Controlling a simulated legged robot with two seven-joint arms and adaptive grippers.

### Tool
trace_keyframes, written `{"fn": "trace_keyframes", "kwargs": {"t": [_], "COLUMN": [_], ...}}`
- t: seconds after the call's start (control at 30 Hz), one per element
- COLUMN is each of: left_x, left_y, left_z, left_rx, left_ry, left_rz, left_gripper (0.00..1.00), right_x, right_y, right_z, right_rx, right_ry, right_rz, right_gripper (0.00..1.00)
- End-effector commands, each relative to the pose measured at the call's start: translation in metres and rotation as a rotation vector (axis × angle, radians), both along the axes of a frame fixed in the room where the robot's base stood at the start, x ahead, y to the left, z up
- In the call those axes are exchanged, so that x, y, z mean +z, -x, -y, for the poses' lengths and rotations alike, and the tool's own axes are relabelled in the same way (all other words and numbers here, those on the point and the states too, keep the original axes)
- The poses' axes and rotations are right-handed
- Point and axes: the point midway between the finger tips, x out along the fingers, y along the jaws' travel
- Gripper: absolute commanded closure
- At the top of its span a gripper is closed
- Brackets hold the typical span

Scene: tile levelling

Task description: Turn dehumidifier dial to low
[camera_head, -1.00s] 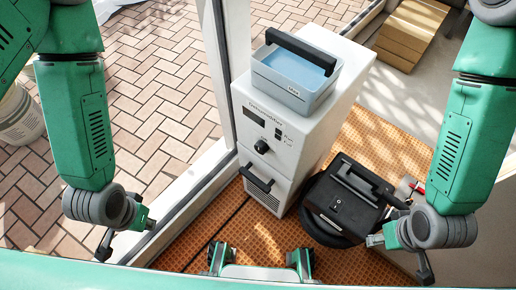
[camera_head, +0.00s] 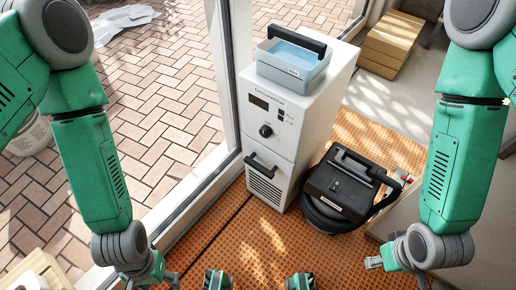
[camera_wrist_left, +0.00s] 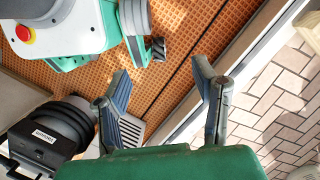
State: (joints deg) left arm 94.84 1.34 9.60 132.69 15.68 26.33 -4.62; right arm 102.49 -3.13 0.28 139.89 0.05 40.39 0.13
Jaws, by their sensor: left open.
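The white dehumidifier (camera_head: 312,115) stands upright in the middle of the head view. Its black round dial (camera_head: 265,131) is on the front face, below a dark display; its setting is too small to read. My left gripper (camera_head: 158,278) is open and empty, low and left of the dehumidifier, well apart from the dial. Its spread fingers show in the left wrist view (camera_wrist_left: 165,95), with a grey slatted grille beyond them; the dial is not seen there. My right gripper (camera_head: 398,270) is at lower right, fingers apart and empty.
A blue-grey water tank (camera_head: 290,72) with a black handle sits on top of the dehumidifier. A black machine (camera_head: 345,185) stands at its right. A window frame (camera_head: 190,205) runs along the left. Orange matting (camera_head: 240,235) covers the floor. Cardboard boxes (camera_head: 393,40) lie at back right.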

Motion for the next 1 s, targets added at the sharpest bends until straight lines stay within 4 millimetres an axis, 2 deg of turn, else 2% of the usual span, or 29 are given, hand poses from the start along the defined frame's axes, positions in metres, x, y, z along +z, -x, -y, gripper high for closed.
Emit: {"fn": "trace_keyframes", "kwargs": {"t": [0.13,0.33,0.47,0.57,0.6,0.67,0.7,0.77,0.8,0.87,0.9,1.0], "left_x": [-0.012,-0.015,-0.007,0.005,0.013,0.025,0.034,0.041,0.043,0.042,0.039,0.030], "left_y": [0.030,0.058,0.063,0.049,0.034,-0.002,-0.037,-0.099,-0.142,-0.197,-0.227,-0.278], "left_z": [0.035,0.097,0.152,0.206,0.229,0.263,0.279,0.289,0.283,0.263,0.245,0.200], "left_rx": [0.117,0.306,0.474,0.660,0.755,0.931,1.068,1.283,1.425,1.610,1.713,1.906], "left_ry": [0.048,0.152,0.271,0.417,0.496,0.648,0.767,0.958,1.084,1.249,1.339,1.506], "left_rz": [-0.146,-0.354,-0.512,-0.655,-0.716,-0.803,-0.849,-0.884,-0.883,-0.848,-0.811,-0.709], "left_gripper": [0.46,0.46,0.46,0.46,0.46,0.46,0.46,0.46,0.46,0.46,0.46,0.46], "right_x": [-0.002,-0.004,-0.005,-0.006,-0.006,-0.007,-0.008,-0.009,-0.009,-0.010,-0.010,-0.011], "right_y": [0.006,0.009,0.011,0.010,0.010,0.010,0.010,0.010,0.010,0.010,0.010,0.010], "right_z": [0.000,0.000,-0.001,-0.001,-0.002,-0.002,-0.002,-0.001,-0.001,-0.001,-0.001,-0.001], "right_rx": [0.000,0.000,0.000,0.000,0.000,0.000,0.000,0.000,0.000,0.000,0.000,-0.001], "right_ry": [-0.001,-0.003,-0.003,-0.003,-0.002,-0.002,-0.002,-0.003,-0.003,-0.003,-0.003,-0.002], "right_rz": [-0.002,-0.004,-0.003,-0.003,-0.004,-0.004,-0.004,-0.004,-0.004,-0.004,-0.004,-0.005], "right_gripper": [0.60,0.60,0.60,0.60,0.60,0.60,0.60,0.60,0.60,0.60,0.60,0.60]}}
